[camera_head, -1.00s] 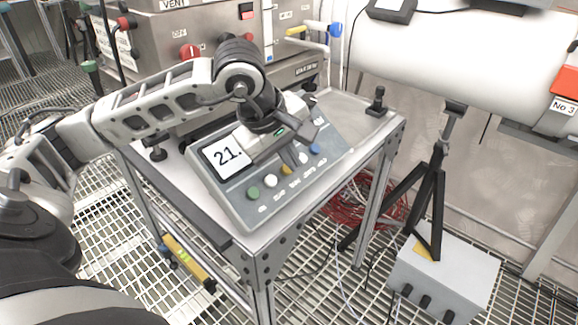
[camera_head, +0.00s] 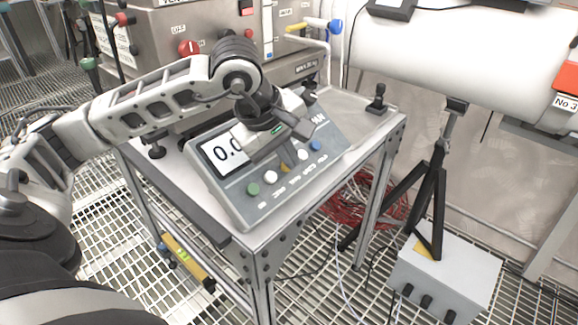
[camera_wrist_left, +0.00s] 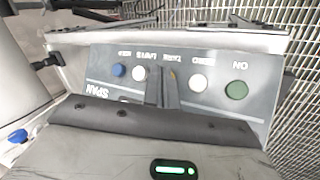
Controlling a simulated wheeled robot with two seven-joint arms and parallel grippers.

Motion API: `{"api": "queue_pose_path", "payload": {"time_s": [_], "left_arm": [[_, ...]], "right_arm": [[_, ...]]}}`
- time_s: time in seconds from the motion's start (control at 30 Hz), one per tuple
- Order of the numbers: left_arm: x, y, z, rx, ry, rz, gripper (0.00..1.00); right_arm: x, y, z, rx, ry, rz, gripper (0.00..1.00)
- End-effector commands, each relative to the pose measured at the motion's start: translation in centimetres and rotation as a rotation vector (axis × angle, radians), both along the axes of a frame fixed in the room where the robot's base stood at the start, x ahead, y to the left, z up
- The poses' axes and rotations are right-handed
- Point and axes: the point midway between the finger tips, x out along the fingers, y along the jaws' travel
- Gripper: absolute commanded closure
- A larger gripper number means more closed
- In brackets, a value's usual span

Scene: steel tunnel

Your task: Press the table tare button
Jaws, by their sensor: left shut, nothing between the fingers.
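A grey table scale (camera_head: 241,208) lies on the metal stand, with a row of round buttons along its front. Its display (camera_head: 215,155) is partly hidden by my left gripper; the visible part reads 0.0. The yellow button (camera_head: 286,169), at the TARE label, sits between two white buttons. My left gripper (camera_head: 289,157) is shut and empty, pointing down at the yellow button. In the left wrist view its fingers (camera_wrist_left: 168,86) cover most of that button. I cannot tell whether the tips touch it. My right gripper is not in view.
A green button (camera_head: 253,189) and a blue button (camera_head: 315,146) end the row. A black-knobbed post (camera_head: 377,101) stands at the stand's back right corner. A steel control box (camera_head: 180,40) is behind, and a white cylinder (camera_head: 450,60) on a tripod is right.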

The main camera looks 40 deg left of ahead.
Motion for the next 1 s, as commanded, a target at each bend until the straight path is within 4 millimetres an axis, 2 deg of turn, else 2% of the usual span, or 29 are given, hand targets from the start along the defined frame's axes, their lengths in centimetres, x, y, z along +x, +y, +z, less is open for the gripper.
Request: {"api": "queue_pose_path", "payload": {"time_s": [0.87, 1.0], "left_arm": [[0.0, -0.4, 0.6, 0.000, 0.000, 0.001, 1.00], [0.0, -0.8, 1.5, -0.001, -0.001, 0.000, 1.00]], "right_arm": [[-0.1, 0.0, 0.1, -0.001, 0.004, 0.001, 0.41], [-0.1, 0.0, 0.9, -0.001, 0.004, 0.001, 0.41]]}}
